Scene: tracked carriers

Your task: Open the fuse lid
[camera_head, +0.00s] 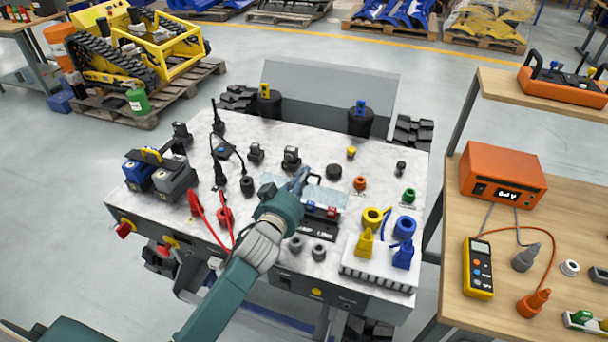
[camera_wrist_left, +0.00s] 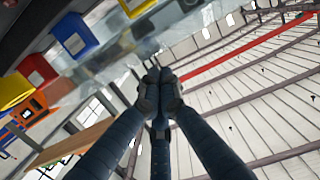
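The fuse lid (camera_head: 335,195) is a clear pane on the bench cart. It stands raised behind the black fuse block (camera_head: 318,229), whose blue fuse (camera_head: 310,207) and red fuse (camera_head: 332,211) show in front of it. My left gripper (camera_head: 302,174) is at the lid's upper edge, beside a dark handle. In the left wrist view its fingertips (camera_wrist_left: 157,77) are together; the thin handle at their tips is mostly hidden. My right gripper is out of view.
Red clip leads (camera_head: 206,221) and black plugs lie left of my arm. A wooden table (camera_head: 565,215) with an orange meter box (camera_head: 503,172) stands to the right.

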